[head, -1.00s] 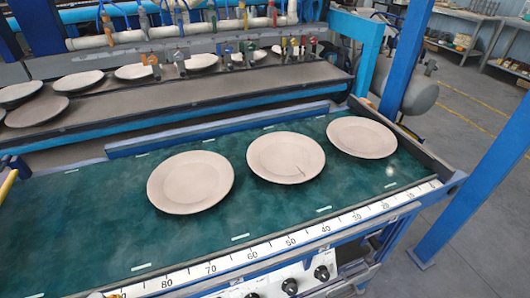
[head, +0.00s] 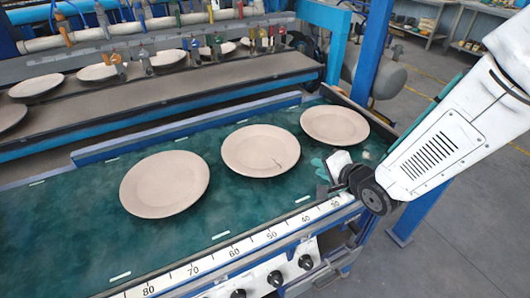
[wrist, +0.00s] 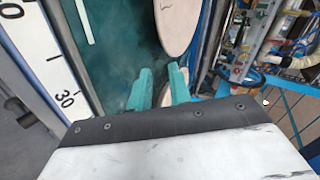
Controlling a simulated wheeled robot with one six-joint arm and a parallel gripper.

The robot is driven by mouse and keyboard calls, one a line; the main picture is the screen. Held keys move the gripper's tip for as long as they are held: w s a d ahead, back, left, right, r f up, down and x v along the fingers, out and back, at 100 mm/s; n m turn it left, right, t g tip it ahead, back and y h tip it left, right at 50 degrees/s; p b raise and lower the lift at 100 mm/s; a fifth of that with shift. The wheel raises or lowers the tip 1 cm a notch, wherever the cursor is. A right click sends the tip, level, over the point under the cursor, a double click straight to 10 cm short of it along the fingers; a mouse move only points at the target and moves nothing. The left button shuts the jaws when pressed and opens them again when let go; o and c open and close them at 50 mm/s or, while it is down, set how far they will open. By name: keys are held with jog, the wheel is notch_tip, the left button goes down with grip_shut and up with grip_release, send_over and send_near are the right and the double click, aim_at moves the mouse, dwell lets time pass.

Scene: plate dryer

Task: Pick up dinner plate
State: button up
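Three round, pale pinkish-beige dinner plates lie flat and apart on the green belt: a left plate (head: 165,184), a middle plate (head: 261,150) with a dark crack-like mark, and a right plate (head: 335,125). My gripper (head: 323,170) is low over the belt's right part, in front of the right plate. In the wrist view its two teal fingers (wrist: 159,90) are apart with nothing held. Part of a pale plate (wrist: 164,96) shows between and beyond them, partly hidden. Another plate with a dark mark (wrist: 178,24) lies farther off.
A numbered white ruler strip (head: 240,247) runs along the belt's front edge, with black knobs (head: 275,279) below. A blue rail (head: 185,128) edges the belt's back. Behind it, another conveyor (head: 150,95) carries several plates. A blue post (head: 370,50) stands at the right.

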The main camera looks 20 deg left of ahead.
aim_at(285, 171)
jog(key=s+a+f, duration=0.1)
jog(key=s+a+f+y, duration=0.1)
jog(key=a, duration=0.1)
jog(key=s+a+y, duration=0.1)
jog(key=a, duration=0.1)
jog(key=shift+f+m+g, duration=0.3)
jog(key=shift+f+m, duration=0.1)
jog(key=shift+w+a+f, duration=0.15)
jog(key=shift+a, duration=0.15)
jog(key=x, duration=0.7)
grip_shut()
jog(key=shift+r, duration=0.25)
